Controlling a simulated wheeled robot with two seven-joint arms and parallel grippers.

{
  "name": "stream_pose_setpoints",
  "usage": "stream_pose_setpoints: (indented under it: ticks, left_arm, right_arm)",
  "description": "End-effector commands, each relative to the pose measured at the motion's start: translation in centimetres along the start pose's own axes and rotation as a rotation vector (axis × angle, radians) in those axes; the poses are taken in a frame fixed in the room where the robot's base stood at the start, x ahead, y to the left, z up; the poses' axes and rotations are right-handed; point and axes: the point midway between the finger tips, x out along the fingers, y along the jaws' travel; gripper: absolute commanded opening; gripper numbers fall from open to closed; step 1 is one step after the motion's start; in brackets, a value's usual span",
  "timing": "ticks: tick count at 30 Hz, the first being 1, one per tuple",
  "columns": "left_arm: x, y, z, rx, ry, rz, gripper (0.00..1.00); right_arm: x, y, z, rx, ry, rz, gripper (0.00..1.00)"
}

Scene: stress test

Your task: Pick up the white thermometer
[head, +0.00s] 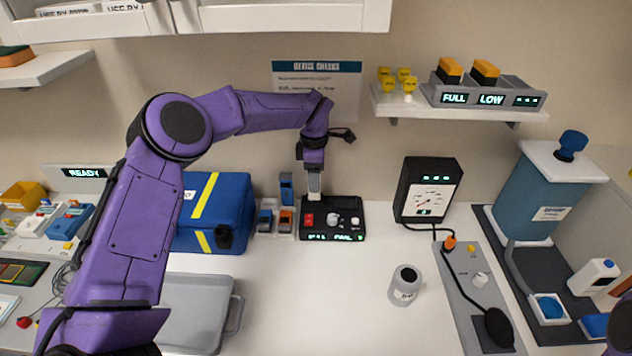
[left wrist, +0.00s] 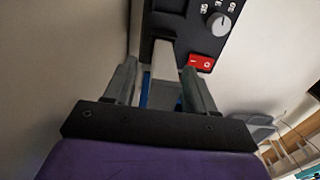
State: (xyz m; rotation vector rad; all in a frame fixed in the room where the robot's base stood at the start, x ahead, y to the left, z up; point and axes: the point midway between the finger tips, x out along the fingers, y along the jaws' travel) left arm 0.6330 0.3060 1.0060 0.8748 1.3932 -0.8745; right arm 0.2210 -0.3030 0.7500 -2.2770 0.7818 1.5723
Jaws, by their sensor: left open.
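A pale, whitish upright piece, probably the white thermometer (left wrist: 163,62), stands between the fingers of my left gripper (left wrist: 158,72) in the left wrist view. Its lower part shows blue at the edges. In the head view my left gripper (head: 314,190) points down at the back edge of a black device (head: 345,205) with a red switch, knobs and a lit display. The gripper is open around the pale piece; I cannot tell whether the fingers touch it. Fingers and arm partly hide the piece. My right gripper is not in view.
A blue upright handset (head: 287,187) and a small rack with blue and orange items (head: 276,220) stand just left. A blue case (head: 215,205) and grey tray (head: 195,310) are further left. A grey cup (head: 405,287) stands on the table (head: 330,300), otherwise clear in front.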

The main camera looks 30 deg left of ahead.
Motion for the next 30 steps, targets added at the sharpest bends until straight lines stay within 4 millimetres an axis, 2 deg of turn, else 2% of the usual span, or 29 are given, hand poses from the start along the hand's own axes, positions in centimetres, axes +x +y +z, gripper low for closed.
stream_pose_setpoints:
  ticks: [3,8,9,14,24,28,30]
  left_arm:
    - [0.8,0.0,-0.1,-0.003,-0.001,-0.001,0.55]
    - [1.0,0.0,-0.1,-0.004,-0.002,0.0,0.55]
    - [0.9,0.0,-0.1,-0.004,-0.002,0.0,0.52]
    - [0.9,0.0,-0.1,-0.003,-0.002,0.0,0.0]
    - [0.7,0.0,-0.2,-0.004,-0.001,0.001,0.0]
    - [-0.5,0.1,-0.2,-0.003,-0.002,0.003,0.0]
    - [-1.9,0.1,-0.1,-0.004,-0.004,0.004,0.0]
  right_arm:
    - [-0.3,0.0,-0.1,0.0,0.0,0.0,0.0]
    - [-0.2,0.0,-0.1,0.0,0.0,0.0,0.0]
    - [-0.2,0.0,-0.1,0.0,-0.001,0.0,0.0]
    - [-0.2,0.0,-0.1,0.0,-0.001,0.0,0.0]
    - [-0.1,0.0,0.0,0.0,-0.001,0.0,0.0]
    - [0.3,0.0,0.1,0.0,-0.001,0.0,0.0]
    - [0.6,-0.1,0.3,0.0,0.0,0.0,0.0]
